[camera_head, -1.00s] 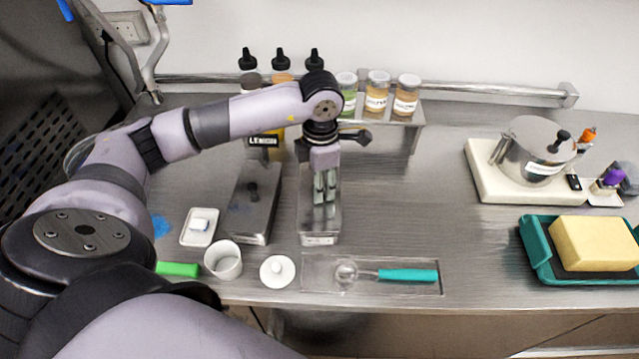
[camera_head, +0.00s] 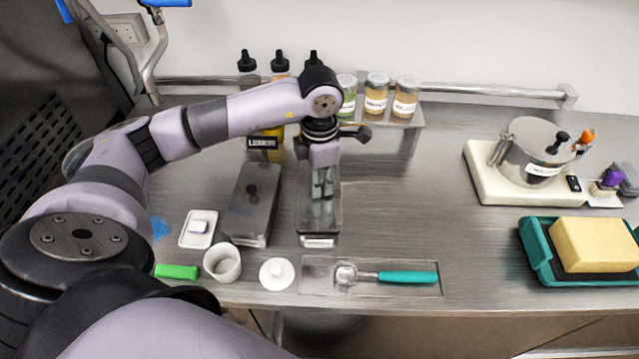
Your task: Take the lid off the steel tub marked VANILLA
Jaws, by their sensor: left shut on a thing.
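Two narrow lidded steel tubs stand side by side at the middle left of the counter. My left gripper (camera_head: 322,190) points down over the right tub (camera_head: 318,238), with its fingers together at the middle of that tub's lid (camera_head: 324,219). It is shut on the lid's knob, which the fingers hide. The lid appears to rest on the tub. The front label is too small to read, so I cannot confirm VANILLA. The left tub (camera_head: 253,205) has its lid on, with a dark knob. My right gripper is not in view.
An ice cream scoop (camera_head: 400,278) lies in a shallow tray in front. A white cup (camera_head: 222,263) and a small white lid (camera_head: 277,273) stand front left. Jars (camera_head: 376,95) stand on a raised shelf behind. The counter right of the tubs is clear up to a steel pot (camera_head: 538,155).

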